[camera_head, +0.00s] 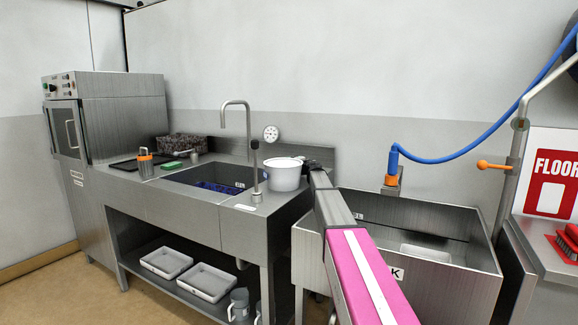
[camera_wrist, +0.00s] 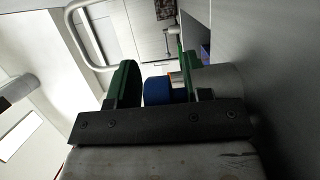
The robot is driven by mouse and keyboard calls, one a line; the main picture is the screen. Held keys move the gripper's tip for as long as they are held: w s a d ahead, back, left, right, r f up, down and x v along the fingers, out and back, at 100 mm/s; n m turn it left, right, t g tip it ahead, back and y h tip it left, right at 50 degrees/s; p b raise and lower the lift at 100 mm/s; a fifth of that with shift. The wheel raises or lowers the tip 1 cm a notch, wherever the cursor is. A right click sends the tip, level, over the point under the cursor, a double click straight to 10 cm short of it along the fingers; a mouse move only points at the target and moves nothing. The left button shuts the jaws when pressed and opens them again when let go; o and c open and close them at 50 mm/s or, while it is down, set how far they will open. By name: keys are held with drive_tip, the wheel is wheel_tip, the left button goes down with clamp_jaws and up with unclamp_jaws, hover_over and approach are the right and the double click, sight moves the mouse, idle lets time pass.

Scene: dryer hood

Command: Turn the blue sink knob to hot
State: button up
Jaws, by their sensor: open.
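In the wrist view the blue knob (camera_wrist: 157,90) is a short round cylinder seen between the two green fingers of my gripper (camera_wrist: 156,76). The gripper is open, with one finger on each side of the knob. A gap shows on the knob's right side; on the left the finger lies very close, and I cannot tell whether it touches. In the head view I cannot pick out the knob or the fingers. The steel sink (camera_head: 205,182) with its tall curved faucet (camera_head: 248,130) stands beyond my arm.
A second steel basin (camera_head: 460,262) with a blue hose (camera_head: 450,158) is on the right. Near the first sink are a shaker (camera_head: 145,163) and a green sponge (camera_head: 172,165). Two white trays (camera_head: 166,262) lie on the shelf below. A curved metal tube (camera_wrist: 82,42) shows left in the wrist view.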

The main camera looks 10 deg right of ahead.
clamp_jaws()
drive_tip(key=shift+n+g+y, duration=0.4)
drive_tip(key=shift+y, duration=0.1)
drive_tip(key=n+g+y, duration=0.3)
drive_tip(key=shift+a, duration=0.1)
drive_tip(key=n+g+y, duration=0.1)
drive_tip(key=g, duration=0.1)
drive_tip(key=n+g, duration=0.1)
drive_tip(key=n+g+y, duration=0.1)
drive_tip(key=g, duration=0.1)
drive_tip(key=shift+s+a+n+g+y, duration=0.15)
drive_tip(key=shift+s+n+g+y, duration=0.15)
drive_tip(key=n+g, duration=0.2)
drive_tip(key=g, duration=0.1)
drive_tip(key=n+g, duration=0.1)
drive_tip(key=g, duration=0.1)
drive_tip(key=shift+s+a+y, duration=0.1)
drive_tip(key=shift+s+y, duration=0.15)
drive_tip(key=shift+y, duration=0.15)
drive_tip(key=shift+s+n+g+h, duration=0.2)
drive_tip(key=shift+n+g, duration=0.65)
drive_tip(key=shift+g, duration=0.35)
drive_tip(key=shift+s+n+g+h, duration=0.1)
drive_tip(key=shift+s+n+g, duration=0.1)
drive_tip(key=shift+n+g, duration=0.85)
drive_tip(key=shift+s+g, duration=0.1)
drive_tip(key=shift+g, duration=0.35)
